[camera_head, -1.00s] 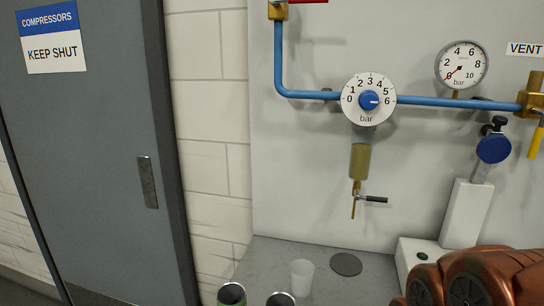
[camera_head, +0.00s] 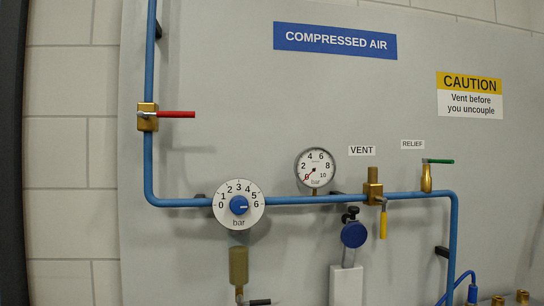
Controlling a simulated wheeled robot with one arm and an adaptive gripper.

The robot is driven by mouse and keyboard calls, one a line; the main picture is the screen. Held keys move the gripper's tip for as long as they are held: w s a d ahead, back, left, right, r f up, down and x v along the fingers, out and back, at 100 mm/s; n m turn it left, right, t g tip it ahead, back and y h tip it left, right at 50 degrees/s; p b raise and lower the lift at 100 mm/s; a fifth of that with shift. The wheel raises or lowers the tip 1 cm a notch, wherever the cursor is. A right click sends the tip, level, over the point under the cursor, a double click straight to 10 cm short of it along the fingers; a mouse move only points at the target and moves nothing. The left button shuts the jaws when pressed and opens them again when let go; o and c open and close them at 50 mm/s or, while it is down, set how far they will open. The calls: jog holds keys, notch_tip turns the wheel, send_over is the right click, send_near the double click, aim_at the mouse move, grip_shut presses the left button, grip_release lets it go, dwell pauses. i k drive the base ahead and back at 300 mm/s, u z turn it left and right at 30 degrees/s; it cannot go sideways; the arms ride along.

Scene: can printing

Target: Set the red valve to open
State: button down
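The red valve is a brass body (camera_head: 147,117) on the vertical blue pipe at the upper left of the panel. Its red lever handle (camera_head: 178,114) points right, across the pipe. My gripper is not in view.
A dial regulator (camera_head: 238,206) with a blue knob sits on the blue pipe (camera_head: 292,200) below. A pressure gauge (camera_head: 315,168) has its needle near 0. A yellow-handled vent valve (camera_head: 383,222) hangs down and a green-handled relief valve (camera_head: 438,161) points right. Signs hang above.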

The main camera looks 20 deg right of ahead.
aim_at(159, 114)
jog(key=k, duration=0.5)
jog(key=z, duration=0.9)
jog(key=i, duration=0.8)
jog(key=u, duration=2.4)
